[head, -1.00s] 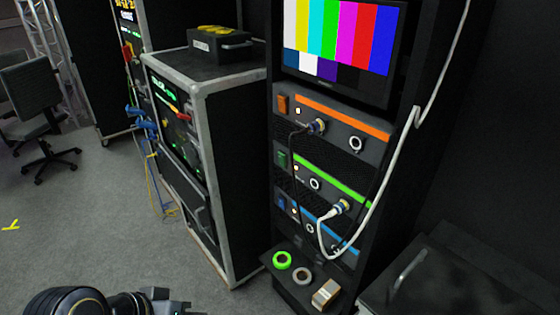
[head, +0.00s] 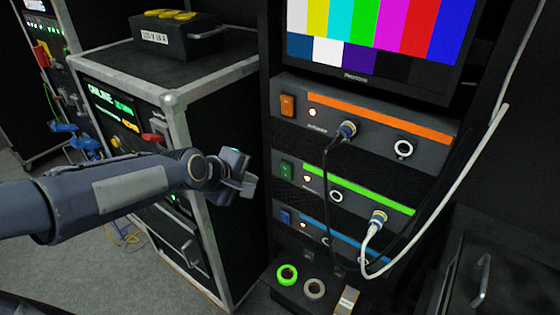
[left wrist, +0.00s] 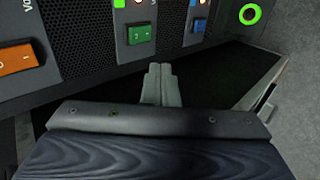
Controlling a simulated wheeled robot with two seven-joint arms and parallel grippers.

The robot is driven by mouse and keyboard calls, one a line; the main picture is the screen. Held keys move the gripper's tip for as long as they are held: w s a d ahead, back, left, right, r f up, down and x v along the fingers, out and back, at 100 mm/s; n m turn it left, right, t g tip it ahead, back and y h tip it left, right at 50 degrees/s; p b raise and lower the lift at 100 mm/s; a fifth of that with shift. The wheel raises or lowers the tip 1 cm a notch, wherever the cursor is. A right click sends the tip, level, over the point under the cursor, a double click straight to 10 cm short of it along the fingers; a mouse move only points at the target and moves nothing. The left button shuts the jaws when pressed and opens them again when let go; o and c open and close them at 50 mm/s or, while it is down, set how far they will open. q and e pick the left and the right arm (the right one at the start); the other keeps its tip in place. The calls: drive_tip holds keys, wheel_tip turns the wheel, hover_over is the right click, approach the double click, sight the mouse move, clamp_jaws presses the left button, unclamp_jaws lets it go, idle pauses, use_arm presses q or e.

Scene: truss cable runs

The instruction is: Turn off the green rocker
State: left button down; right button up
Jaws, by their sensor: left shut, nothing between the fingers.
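The green rocker (head: 287,169) sits at the left end of the middle rack unit, the one with the green stripe (head: 372,190). A lit indicator is just right of it. In the left wrist view the green rocker (left wrist: 141,34) is just beyond my fingertips, with a gap I cannot measure. My left gripper (head: 246,178) is shut and empty, left of the rocker in the head view. Its closed fingers also show in the left wrist view (left wrist: 160,72), pointing toward the panel. My right gripper is not in view.
Orange (head: 288,105) and blue (head: 285,217) rockers sit above and below. A dark cable (head: 327,200) and a white cable (head: 430,225) hang across the rack. A wheeled case (head: 235,95) stands left of the rack. Tape rolls (head: 287,275) lie on the lower shelf.

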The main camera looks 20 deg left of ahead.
use_arm(q)
drive_tip(key=shift+w, duration=0.45)
approach(285, 172)
drive_tip(key=x, duration=0.5)
drive_tip(key=shift+s+f, duration=0.15)
drive_tip(key=shift+s, duration=0.05)
drive_tip(key=shift+w+d, duration=0.1)
drive_tip(key=shift+w, duration=0.25)
